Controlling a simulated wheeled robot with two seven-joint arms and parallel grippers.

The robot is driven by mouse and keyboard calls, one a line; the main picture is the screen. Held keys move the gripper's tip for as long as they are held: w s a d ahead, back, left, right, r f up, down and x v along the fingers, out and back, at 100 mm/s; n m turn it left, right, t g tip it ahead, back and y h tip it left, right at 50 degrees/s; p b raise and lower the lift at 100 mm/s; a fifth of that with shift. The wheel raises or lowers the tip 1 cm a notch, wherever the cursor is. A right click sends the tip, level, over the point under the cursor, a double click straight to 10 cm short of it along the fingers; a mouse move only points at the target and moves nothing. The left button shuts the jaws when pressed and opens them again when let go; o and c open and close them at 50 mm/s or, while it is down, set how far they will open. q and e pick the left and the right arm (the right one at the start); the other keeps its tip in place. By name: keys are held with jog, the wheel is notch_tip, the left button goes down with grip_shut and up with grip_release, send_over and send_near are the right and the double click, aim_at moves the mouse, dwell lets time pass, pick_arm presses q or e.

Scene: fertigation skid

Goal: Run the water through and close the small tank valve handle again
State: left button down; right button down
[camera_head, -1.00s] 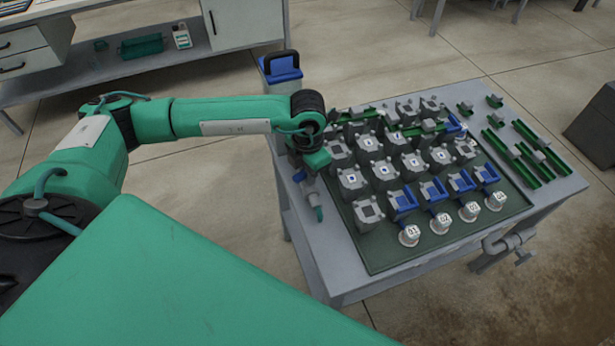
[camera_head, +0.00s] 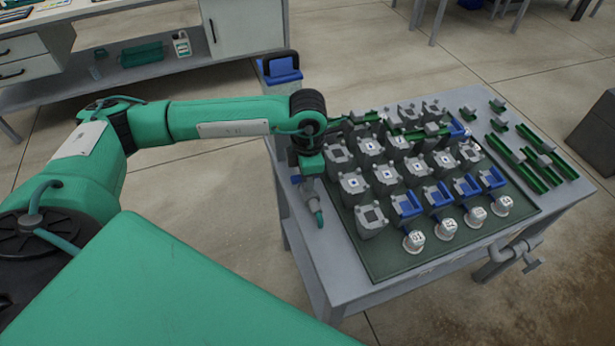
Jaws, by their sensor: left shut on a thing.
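My left arm reaches in from the left, and my left gripper (camera_head: 309,184) points down over the left edge of the grey table. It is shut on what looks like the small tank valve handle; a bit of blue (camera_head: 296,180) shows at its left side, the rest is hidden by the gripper. A grey fitting with a teal end (camera_head: 319,218) comes out below and to the right of the gripper. The small tank (camera_head: 281,74), with a blue top and dark handle, stands at the table's back left corner. No water can be made out. My right gripper is out of view.
A dark green tray (camera_head: 385,262) to the right of the gripper holds several grey blocks with blue parts and several white round caps (camera_head: 447,229). Green rails (camera_head: 541,169) lie on the right of the table (camera_head: 335,286). A pipe with a valve (camera_head: 512,252) hangs below.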

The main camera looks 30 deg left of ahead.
pick_arm(q)
jog(key=c, duration=1.2)
grip_release()
notch_tip(320, 180, up, 10)
jog(key=p, duration=0.4)
jog(key=shift+p, duration=0.3)
